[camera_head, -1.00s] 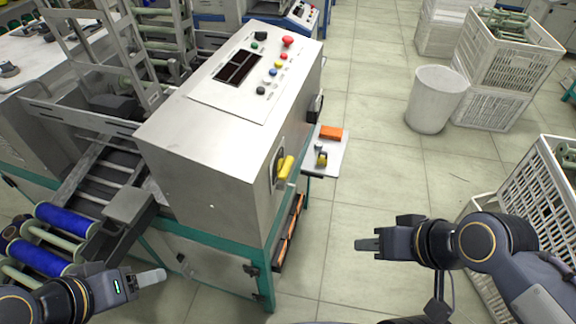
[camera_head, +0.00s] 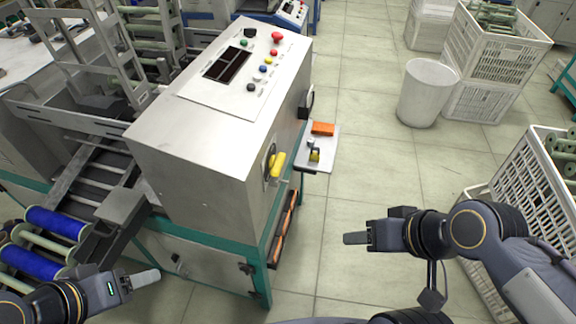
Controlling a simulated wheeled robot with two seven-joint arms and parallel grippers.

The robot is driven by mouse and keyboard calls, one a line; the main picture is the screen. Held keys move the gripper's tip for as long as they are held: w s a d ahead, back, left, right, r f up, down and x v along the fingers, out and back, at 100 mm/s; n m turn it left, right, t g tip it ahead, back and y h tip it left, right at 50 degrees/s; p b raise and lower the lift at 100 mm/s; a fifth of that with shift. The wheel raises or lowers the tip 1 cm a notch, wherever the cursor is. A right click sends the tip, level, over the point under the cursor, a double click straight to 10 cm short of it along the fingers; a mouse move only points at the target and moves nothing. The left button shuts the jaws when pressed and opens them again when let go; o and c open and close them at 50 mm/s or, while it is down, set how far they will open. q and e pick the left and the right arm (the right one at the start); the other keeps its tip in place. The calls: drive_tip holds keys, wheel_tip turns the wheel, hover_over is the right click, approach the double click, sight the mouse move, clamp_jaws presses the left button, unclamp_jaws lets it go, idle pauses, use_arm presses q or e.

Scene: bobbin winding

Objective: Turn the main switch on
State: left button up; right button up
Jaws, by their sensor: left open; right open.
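The main switch (camera_head: 277,165) is a yellow handle on a dark plate on the right side face of the grey metal machine cabinet (camera_head: 200,130). The handle sits tilted, and nothing touches it. My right gripper (camera_head: 357,238) is open and empty over the floor, to the right of and nearer than the switch, its fingers pointing left. My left gripper (camera_head: 143,279) is open and empty in front of the machine at the lower left, near the blue bobbins (camera_head: 57,222).
The cabinet's sloped top has a dark display and coloured buttons (camera_head: 263,68). A small side shelf (camera_head: 325,150) with an orange box (camera_head: 323,129) juts out beyond the switch. A white bin (camera_head: 427,93) and white crates (camera_head: 543,185) stand to the right. Floor between is clear.

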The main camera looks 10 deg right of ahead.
drive_tip(key=o, duration=0.4)
drive_tip(key=shift+g+y, duration=0.6)
drive_tip(key=shift+y, duration=0.3)
drive_tip(key=b+x, duration=0.4)
drive_tip(key=shift+w+a, duration=0.15)
drive_tip(key=shift+w, duration=0.2)
drive_tip(key=shift+o, duration=0.2)
drive_tip(key=m+t+y+b, duration=0.4)
drive_tip(key=y+b, duration=0.6)
drive_tip(key=b, duration=0.3)
approach(281, 162)
drive_tip(key=f, duration=0.1)
drive_tip(key=x, duration=0.7)
drive_tip(key=shift+a+p, duration=0.3)
drive_tip(key=shift+p, duration=0.1)
drive_tip(key=shift+w+a, duration=0.3)
drive_tip(key=shift+a, duration=0.05)
drive_tip(key=shift+w+a+b, duration=0.3)
drive_tip(key=shift+a+b, duration=0.25)
drive_tip(key=shift+a, duration=0.1)
drive_tip(key=shift+r, duration=0.1)
